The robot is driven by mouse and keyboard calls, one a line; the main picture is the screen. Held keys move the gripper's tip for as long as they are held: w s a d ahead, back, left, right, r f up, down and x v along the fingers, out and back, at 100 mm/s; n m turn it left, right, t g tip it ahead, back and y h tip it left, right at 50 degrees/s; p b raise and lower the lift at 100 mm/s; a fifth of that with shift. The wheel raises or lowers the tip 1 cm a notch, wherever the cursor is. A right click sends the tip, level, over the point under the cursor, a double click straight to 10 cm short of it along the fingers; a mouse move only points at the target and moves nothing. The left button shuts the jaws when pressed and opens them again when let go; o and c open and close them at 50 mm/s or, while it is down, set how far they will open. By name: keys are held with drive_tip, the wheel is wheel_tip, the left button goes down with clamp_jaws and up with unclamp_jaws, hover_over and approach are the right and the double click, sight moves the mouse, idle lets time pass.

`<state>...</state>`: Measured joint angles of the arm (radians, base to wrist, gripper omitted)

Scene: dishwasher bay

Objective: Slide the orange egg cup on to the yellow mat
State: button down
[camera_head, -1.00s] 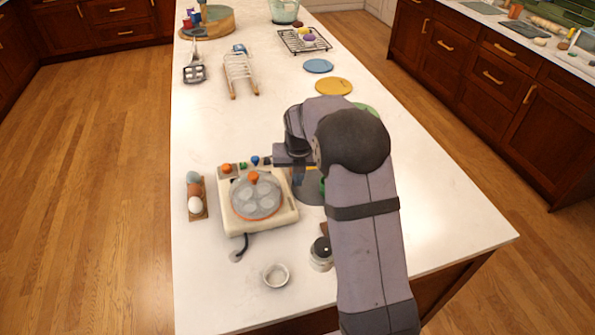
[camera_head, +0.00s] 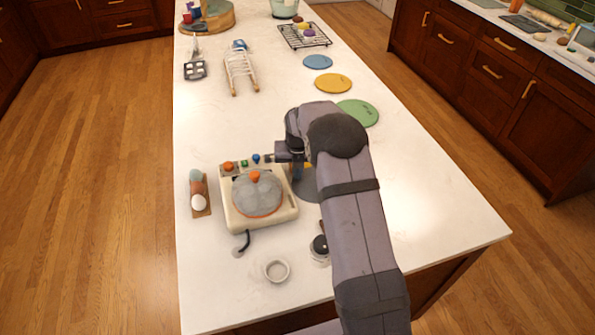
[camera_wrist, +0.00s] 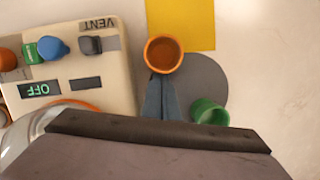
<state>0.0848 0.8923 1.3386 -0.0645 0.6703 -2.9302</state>
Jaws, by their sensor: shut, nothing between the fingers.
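The orange egg cup (camera_wrist: 163,53) stands upright in the wrist view, its rim overlapping the near edge of the square yellow mat (camera_wrist: 192,24). I cannot tell how much of its base is on the mat. My gripper (camera_wrist: 158,82) is shut and empty, its fingertips right at the near side of the cup; whether they touch is unclear. A grey round mat (camera_wrist: 207,78) lies under and beside the fingers, with a green cup (camera_wrist: 210,112) at its near right. In the head view my arm hides the egg cup, and only a sliver of the yellow mat (camera_head: 308,165) shows.
The egg cooker (camera_head: 276,216) stands close to the left of my gripper, and an egg holder (camera_head: 200,192) lies beyond it. Green (camera_head: 357,113), yellow (camera_head: 333,83) and blue (camera_head: 318,62) discs lie farther back. The counter right of the square mat is clear.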

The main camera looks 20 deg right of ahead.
drive_tip(key=shift+w+d+b, duration=0.15)
drive_tip(key=shift+w+d, duration=0.15)
drive_tip(key=shift+w, duration=0.85)
drive_tip(key=shift+w+d+b, duration=0.1)
drive_tip(key=shift+w+d, duration=0.15)
drive_tip(key=shift+w, duration=0.9)
drive_tip(key=shift+w+d+b, duration=0.15)
drive_tip(key=shift+w+d, duration=0.15)
drive_tip(key=shift+w, duration=0.85)
drive_tip(key=shift+s, duration=0.25)
drive_tip(key=shift+s+a+b, duration=0.15)
drive_tip(key=shift+s+a, duration=0.05)
drive_tip(key=shift+s, duration=0.5)
drive_tip(key=shift+s+a+b, duration=0.15)
drive_tip(key=shift+s+a, duration=0.05)
drive_tip(key=shift+s, duration=0.5)
drive_tip(key=b+v, duration=0.3)
drive_tip(key=v, duration=0.7)
drive_tip(key=shift+s+b, duration=0.3)
drive_tip(key=shift+a+r, duration=0.1)
drive_tip(key=shift+a, duration=0.05)
